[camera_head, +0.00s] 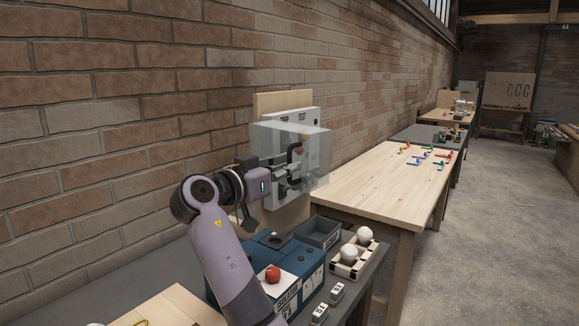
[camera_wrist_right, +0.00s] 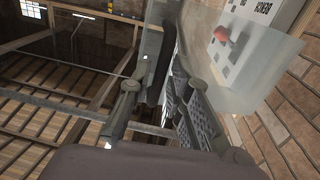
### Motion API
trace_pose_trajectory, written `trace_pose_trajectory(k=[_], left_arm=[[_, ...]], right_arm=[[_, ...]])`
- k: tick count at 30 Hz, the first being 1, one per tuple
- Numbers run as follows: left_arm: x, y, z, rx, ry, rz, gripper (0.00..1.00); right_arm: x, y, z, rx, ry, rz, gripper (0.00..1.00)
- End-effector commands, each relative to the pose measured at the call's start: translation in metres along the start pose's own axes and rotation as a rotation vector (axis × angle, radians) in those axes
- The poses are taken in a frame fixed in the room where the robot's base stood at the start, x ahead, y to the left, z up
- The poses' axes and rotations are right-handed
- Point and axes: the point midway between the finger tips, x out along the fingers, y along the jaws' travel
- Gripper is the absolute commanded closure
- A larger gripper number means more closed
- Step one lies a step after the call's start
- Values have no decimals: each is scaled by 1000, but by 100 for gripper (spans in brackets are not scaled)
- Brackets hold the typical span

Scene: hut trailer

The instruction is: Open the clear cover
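The clear cover (camera_head: 318,148) is a see-through box over the front of a pale wall box (camera_head: 281,117) with lettering. In the right wrist view the clear cover (camera_wrist_right: 252,62) shows as a large see-through panel, and a red knob (camera_wrist_right: 222,34) shows through it. My right gripper (camera_head: 294,165) is at the cover's left side, its dark fingers overlapping the clear wall. My left gripper is out of view.
Below stand a blue isolator box (camera_head: 303,268) with a red knob (camera_head: 272,274), a grey bin (camera_head: 318,234) and a rack with white balls (camera_head: 350,253). A wooden table (camera_head: 385,185) with small coloured items stands to the right. The brick wall (camera_head: 110,110) is close behind my arm.

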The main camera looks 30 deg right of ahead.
Motion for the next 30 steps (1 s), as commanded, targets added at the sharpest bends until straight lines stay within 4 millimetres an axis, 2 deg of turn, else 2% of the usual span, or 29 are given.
trace_pose_trajectory(k=[9, 15, 20, 30], left_arm=[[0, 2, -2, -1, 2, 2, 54], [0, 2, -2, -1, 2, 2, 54], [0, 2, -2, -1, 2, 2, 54], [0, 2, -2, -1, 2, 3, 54]], right_arm=[[-68, -1, 1, -1, -4, -4, 82], [-97, -1, 1, -1, -3, -2, 82], [-106, 0, 1, -1, -3, 0, 82], [-106, 0, 1, -1, -3, 0, 82]])
